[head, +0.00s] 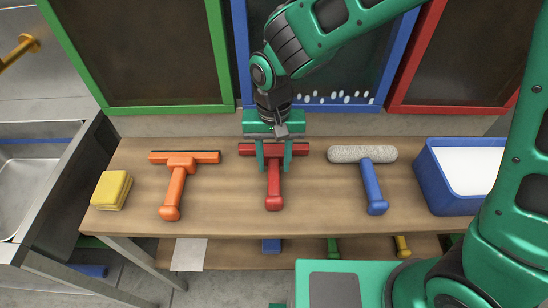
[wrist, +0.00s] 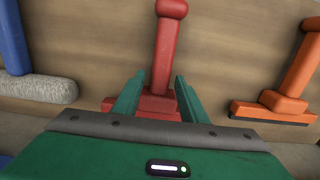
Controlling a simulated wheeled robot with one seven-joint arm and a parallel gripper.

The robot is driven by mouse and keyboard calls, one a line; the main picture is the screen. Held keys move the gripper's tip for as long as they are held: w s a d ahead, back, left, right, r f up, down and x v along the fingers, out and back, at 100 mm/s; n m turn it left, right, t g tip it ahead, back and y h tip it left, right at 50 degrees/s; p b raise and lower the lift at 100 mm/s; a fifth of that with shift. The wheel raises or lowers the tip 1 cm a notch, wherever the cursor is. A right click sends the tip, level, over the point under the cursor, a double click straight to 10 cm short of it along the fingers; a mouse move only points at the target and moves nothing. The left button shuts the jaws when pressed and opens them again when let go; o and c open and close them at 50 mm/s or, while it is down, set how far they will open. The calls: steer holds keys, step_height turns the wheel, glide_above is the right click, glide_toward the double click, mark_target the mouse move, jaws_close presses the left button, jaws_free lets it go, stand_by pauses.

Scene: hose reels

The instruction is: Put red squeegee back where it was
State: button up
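The red squeegee (head: 274,190) lies on the wooden bench in the head view, its handle toward the front and its head toward the back. My gripper (head: 274,160) is above its head end, with the green fingers pointing down on either side of the handle's base. The wrist view shows the red squeegee (wrist: 165,50) between the two spread fingers of my gripper (wrist: 157,82). A gap shows between the left finger and the handle, so the gripper looks open. Part of the squeegee's head is hidden behind the fingers.
An orange squeegee (head: 176,185) lies to the left, with yellow sponges (head: 112,189) beyond it. A blue-handled roller (head: 372,185) lies to the right, beside a blue tub (head: 437,180). Green, blue and red framed panels stand behind the bench (head: 320,214).

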mark_target(274, 162)
steer(key=shift+r, duration=0.15)
step_height(274, 162, up, 12)
steer(key=shift+w, duration=0.3)
stand_by(0.4)
steer(key=w+d+r+m, duration=0.1)
steer(key=d+r+m, duration=0.15)
steer(key=d, duration=2.25)
steer(key=s+d+f+m, duration=0.2)
steer(key=s+d+m, duration=0.2)
steer(key=s+d, duration=1.2)
steer(key=shift+s+d+f+t, duration=0.15)
steer(key=shift+d+f+t, duration=0.2)
steer(key=shift+d, duration=0.75)
steer(key=shift+m, duration=0.25)
